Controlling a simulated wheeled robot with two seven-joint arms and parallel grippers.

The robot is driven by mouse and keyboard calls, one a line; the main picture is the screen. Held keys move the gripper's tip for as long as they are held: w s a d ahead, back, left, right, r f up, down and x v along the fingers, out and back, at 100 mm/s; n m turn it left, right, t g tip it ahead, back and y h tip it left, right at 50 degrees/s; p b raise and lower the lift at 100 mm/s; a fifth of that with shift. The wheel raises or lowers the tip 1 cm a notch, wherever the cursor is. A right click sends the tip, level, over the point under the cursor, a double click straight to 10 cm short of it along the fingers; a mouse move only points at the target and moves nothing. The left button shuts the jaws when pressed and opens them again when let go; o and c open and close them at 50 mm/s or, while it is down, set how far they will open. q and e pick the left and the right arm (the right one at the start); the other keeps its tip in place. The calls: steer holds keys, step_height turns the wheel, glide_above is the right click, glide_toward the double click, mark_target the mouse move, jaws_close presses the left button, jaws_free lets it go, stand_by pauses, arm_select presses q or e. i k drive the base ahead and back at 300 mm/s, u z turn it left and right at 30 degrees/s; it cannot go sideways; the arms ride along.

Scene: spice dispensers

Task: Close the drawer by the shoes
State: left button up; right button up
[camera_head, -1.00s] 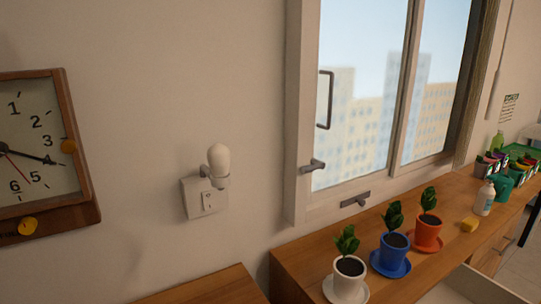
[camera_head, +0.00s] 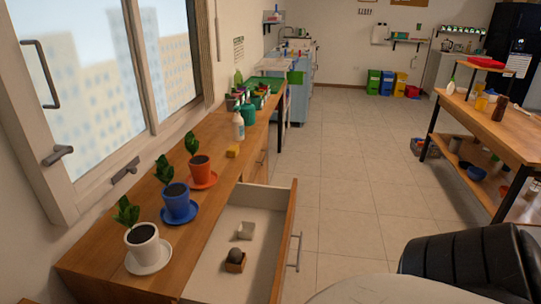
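An open drawer (camera_head: 222,268) is pulled out of the wooden counter under the window, in the lower middle of the head view. Its wooden front (camera_head: 285,240) faces right and carries a metal handle (camera_head: 297,251). I cannot make out any shoes. Neither of my grippers shows in the view.
Three potted plants, white (camera_head: 143,244), blue (camera_head: 179,203) and orange (camera_head: 201,171), stand on the counter. A black chair (camera_head: 462,262) is at the lower right, and a wooden workbench (camera_head: 490,125) stands behind it. The tiled floor (camera_head: 345,190) between is clear.

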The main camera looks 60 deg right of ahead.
mark_target(257, 220)
steer(key=k, duration=0.25)
steer(key=z, duration=3.45)
steer(key=i, duration=0.35)
steer(key=u, duration=2.35)
